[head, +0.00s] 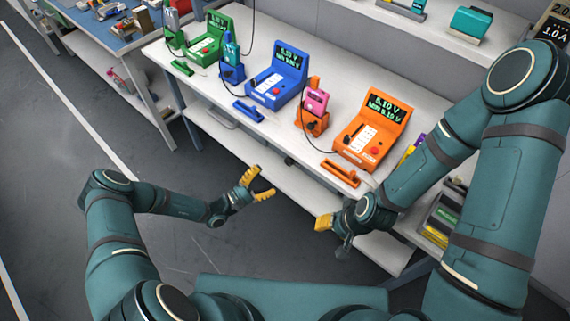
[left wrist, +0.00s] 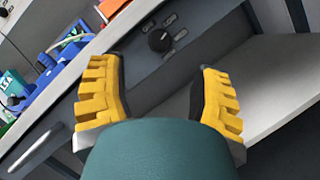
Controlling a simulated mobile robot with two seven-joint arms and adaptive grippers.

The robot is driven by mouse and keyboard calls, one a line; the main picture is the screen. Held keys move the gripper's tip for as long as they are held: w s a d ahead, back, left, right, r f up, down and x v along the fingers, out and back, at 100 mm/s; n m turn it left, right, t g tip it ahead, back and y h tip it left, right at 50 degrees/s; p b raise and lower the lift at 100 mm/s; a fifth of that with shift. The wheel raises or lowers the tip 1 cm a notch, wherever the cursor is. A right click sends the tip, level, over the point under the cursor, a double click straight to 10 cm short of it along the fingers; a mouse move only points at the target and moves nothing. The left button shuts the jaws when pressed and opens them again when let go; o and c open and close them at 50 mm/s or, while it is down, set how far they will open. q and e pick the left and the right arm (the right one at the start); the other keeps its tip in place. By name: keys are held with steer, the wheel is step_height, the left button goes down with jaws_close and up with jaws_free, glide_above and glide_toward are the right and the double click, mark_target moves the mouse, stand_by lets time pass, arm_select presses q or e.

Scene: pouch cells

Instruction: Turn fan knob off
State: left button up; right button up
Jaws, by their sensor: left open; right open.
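The fan knob (left wrist: 158,40) is a round black knob on a dark grey panel under the bench top, with small labels around it. In the left wrist view it shows beyond and between my open fingers, apart from them. In the head view a small dark knob (head: 290,161) shows below the bench's front edge. My left gripper (head: 259,184) has yellow fingers spread and empty, in front of the bench and lower left of the knob; it also shows in the left wrist view (left wrist: 160,75). My right gripper (head: 325,222) is right of the knob, in front of the bench, its fingers partly hidden.
The white bench (head: 215,88) carries a green tester (head: 208,45), a blue tester (head: 277,85) and an orange tester (head: 372,135), with coloured holders beside them. A lower shelf (head: 240,140) runs beneath. The floor (head: 90,110) at left is clear.

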mark_target(287, 163)
arm_select(q)
steer(key=x, duration=0.8)
jaws_close()
